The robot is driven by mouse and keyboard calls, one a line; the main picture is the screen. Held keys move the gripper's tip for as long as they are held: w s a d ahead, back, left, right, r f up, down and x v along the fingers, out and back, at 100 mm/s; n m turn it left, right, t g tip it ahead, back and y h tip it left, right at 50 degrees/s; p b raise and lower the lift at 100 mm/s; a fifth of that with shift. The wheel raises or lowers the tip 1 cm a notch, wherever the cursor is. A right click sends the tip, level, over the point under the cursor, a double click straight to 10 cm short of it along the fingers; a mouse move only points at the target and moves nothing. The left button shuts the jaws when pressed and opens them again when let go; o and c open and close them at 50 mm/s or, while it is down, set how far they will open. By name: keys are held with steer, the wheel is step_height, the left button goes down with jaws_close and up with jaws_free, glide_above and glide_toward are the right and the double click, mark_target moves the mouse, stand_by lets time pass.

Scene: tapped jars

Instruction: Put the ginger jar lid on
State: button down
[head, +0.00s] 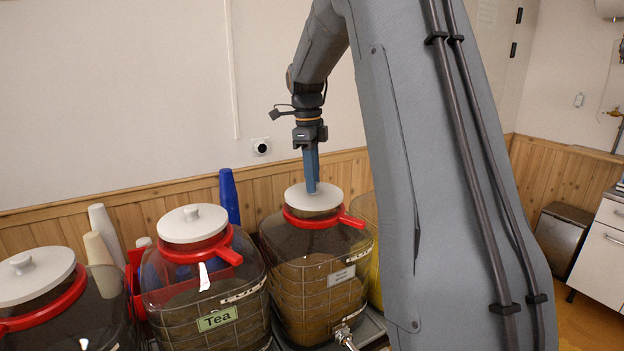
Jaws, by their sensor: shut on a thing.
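My gripper (312,188) points straight down with its blue fingers shut on the knob of a white round lid (326,198). The lid is at the mouth of a clear, square-sided jar (300,285) with brown contents, a red ring (330,221) around its neck and a metal tap at its foot. The lid looks level and over the mouth. I cannot tell whether it rests on the rim or hangs just above it. The small writing on the jar's pale label (341,275) is too small to read, so I cannot confirm that it says ginger.
Left of it stands a lidded jar labelled Tea (217,318), and another lidded jar (40,320) is at the far left. A jar with yellow contents (375,280) is partly hidden behind my arm. Blue cups (229,197) and pale cups (103,225) stand behind, near the wall.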

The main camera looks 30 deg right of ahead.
steer(key=c, duration=1.4)
jaws_free()
steer(key=shift+c, duration=0.2)
steer(key=shift+w+a+r+b, duration=0.15)
steer(key=shift+r+b, duration=0.55)
steer(key=shift+r, duration=1.25)
steer(key=shift+a+r+b, duration=0.1)
steer(key=shift+r+b, duration=0.6)
steer(key=shift+r, duration=1.25)
